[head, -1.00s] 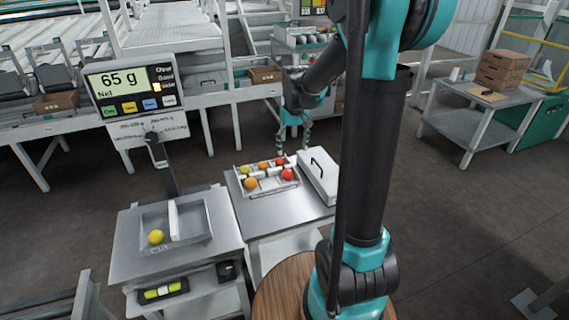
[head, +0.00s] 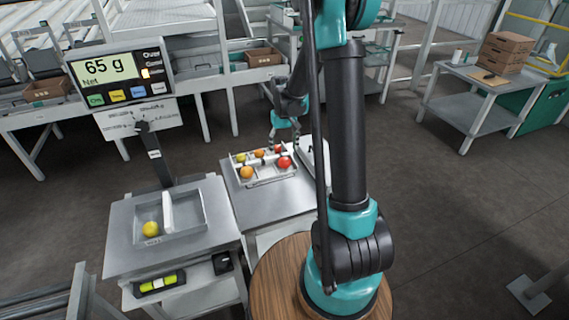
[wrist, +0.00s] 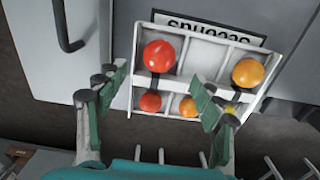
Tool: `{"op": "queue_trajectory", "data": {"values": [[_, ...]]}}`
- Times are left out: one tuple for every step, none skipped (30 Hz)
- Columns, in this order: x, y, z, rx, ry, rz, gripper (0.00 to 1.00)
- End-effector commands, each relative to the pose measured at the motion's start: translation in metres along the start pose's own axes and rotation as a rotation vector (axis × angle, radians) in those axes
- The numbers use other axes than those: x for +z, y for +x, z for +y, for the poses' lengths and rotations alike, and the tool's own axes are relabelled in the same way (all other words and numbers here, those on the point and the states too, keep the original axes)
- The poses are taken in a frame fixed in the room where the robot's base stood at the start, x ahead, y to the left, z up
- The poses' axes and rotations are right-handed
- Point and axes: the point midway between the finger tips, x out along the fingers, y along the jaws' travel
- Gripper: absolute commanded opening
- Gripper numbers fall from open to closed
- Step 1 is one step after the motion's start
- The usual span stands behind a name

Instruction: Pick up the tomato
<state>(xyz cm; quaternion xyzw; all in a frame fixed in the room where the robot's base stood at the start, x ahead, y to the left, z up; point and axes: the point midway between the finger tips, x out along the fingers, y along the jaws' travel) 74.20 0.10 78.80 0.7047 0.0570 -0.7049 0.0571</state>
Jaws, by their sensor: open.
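A white compartment tray (head: 268,181) on a small grey table holds several tomatoes. In the head view its front row has an orange tomato (head: 246,173) at left and a larger red tomato (head: 285,162) at right. The back row has yellow (head: 241,158), orange (head: 259,154) and red (head: 279,149) tomatoes. In the wrist view, the large red tomato (wrist: 159,55) lies between and beyond my spread fingertips. My gripper (wrist: 160,75) is open and empty above the tray's back side. A yellow tomato (head: 151,229) lies alone in the scale pan.
The scale (head: 120,250) stands left of the tray, with a divided pan and a display (head: 117,75) reading 65 g. A white box with a dark handle (wrist: 64,28) sits beside the tray. My arm partly hides it in the head view. Conveyors stand behind.

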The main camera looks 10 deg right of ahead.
Motion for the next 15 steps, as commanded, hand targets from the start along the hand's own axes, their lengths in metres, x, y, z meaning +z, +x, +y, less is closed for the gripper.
{"op": "queue_trajectory", "data": {"values": [[0.0, 0.005, 0.0, 0.0, 0.0, 0.0, 0.68], [0.0, 0.007, 0.0, 0.0, 0.0, 0.0, 0.68], [0.0, 0.01, 0.0, 0.0, 0.0, 0.0, 0.68], [0.0, 0.011, 0.0, 0.0, 0.0, 0.0, 0.68], [0.0, 0.012, 0.0, 0.0, 0.0, 0.0, 0.68], [0.0, 0.014, 0.0, 0.0, 0.0, 0.0, 0.68], [0.0, 0.017, 0.0, 0.0, 0.0, 0.0, 0.68], [0.0, 0.02, 0.001, 0.0, 0.0, 0.0, 0.68], [0.001, 0.025, 0.001, 0.0, 0.0, 0.0, 0.68], [0.002, 0.029, 0.001, 0.0, 0.0, 0.0, 0.68], [0.002, 0.034, 0.001, 0.0, 0.0, 0.0, 0.68], [0.002, 0.04, 0.002, 0.0, 0.0, 0.0, 0.68], [0.003, 0.044, 0.002, 0.0, 0.0, 0.0, 0.68], [0.003, 0.048, 0.002, 0.0, 0.0, 0.0, 0.68], [0.002, 0.052, 0.002, 0.0, 0.0, 0.0, 0.68]]}}
